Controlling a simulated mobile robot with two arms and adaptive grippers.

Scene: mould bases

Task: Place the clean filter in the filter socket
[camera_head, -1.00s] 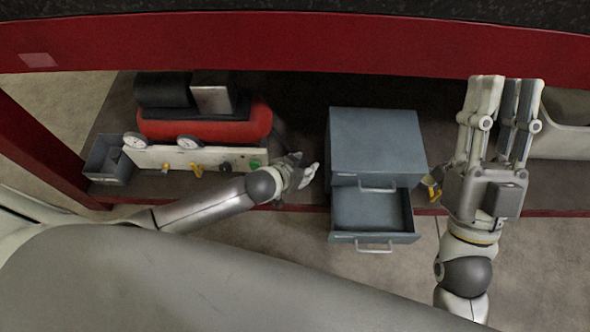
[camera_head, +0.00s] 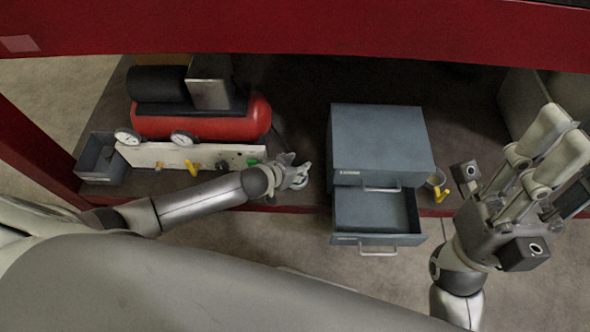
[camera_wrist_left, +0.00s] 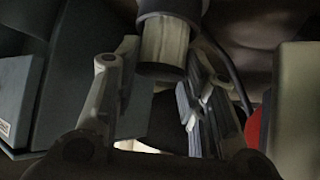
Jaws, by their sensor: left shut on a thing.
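My left gripper (camera_head: 300,177) is in the gap between the compressor panel and the drawer cabinet. In the left wrist view its fingers (camera_wrist_left: 163,85) are shut on the filter (camera_wrist_left: 165,42), a pale ribbed cylinder between dark ends. The filter is hard to make out in the head view behind the fingers. I cannot tell the filter socket apart from the other fittings around the compressor (camera_head: 205,119). My right gripper (camera_head: 560,150) is at the far right, pointing up and right. Its finger gap cannot be judged.
The white panel (camera_head: 150,157) with yellow and green valve handles stands before the compressor. The blue-grey cabinet (camera_head: 380,140) has its lower drawer (camera_head: 375,240) pulled out. A grey open bin (camera_head: 100,165) is at left. A yellow-handled fitting (camera_head: 442,193) is right of the cabinet.

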